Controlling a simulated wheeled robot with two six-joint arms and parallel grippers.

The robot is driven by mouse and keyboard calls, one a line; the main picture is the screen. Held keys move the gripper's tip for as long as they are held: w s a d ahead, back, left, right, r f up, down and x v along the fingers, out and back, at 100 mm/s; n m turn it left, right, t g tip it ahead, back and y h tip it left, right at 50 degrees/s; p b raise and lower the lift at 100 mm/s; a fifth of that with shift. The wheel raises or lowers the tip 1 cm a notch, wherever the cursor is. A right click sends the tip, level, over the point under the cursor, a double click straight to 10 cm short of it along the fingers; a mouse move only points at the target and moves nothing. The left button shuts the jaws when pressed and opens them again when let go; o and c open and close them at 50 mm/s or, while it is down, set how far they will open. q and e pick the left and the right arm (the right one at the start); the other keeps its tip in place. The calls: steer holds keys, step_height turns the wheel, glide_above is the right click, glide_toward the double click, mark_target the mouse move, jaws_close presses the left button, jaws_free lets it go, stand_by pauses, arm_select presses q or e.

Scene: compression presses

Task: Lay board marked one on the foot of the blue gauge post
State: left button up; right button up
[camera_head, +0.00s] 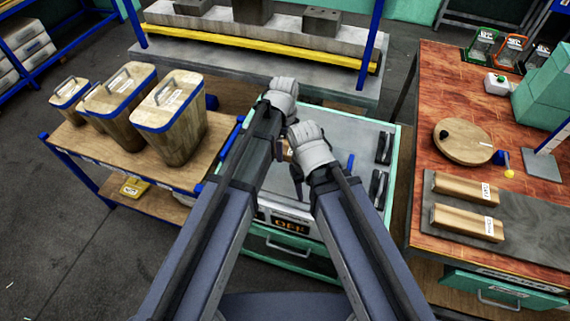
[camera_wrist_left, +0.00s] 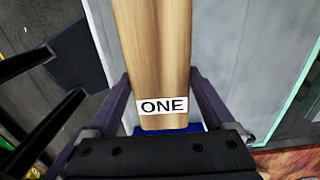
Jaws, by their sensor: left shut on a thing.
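Board one is a pale wooden board (camera_wrist_left: 153,55) with a white label reading ONE, filling the middle of the left wrist view. My left gripper (camera_wrist_left: 160,100) is shut on it, with one finger along each side. In the head view only a small bit of wood (camera_head: 288,153) shows between my two arms; the rest is hidden. A blue post (camera_head: 555,138) stands at the right edge of the head view on a flat grey foot (camera_head: 543,166), whose visible top is bare. My right arm's end (camera_head: 315,150) is close to the left one; its jaws are not clear.
The brown right-hand table (camera_head: 425,130) holds two labelled boards (camera_head: 455,188) on a dark mat, a round wooden disc (camera_head: 462,142) and teal boxes (camera_head: 540,98). Wooden bins (camera_head: 175,125) stand on the left cart. A grey-topped press cabinet (camera_head: 340,135) is under my arms.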

mark_target(284, 169)
arm_select(q)
steer(key=shift+f+b, duration=4)
steer(key=shift+f, duration=0.5)
arm_select(e)
steer(key=shift+f, duration=4.5)
arm_select(q)
steer(key=shift+f, duration=0.2)
arm_select(e)
steer(key=shift+f, duration=0.25)
arm_select(q)
steer(key=o, duration=1.4)
steer(key=shift+r, duration=0.1)
arm_select(e)
steer(key=shift+r, duration=0.1)
arm_select(q)
steer(key=shift+r, duration=0.15)
arm_select(e)
steer(key=shift+r, duration=0.15)
arm_select(q)
step_height(284, 169, up, 12)
steer(key=p, duration=1.2)
arm_select(e)
step_height(284, 169, up, 12)
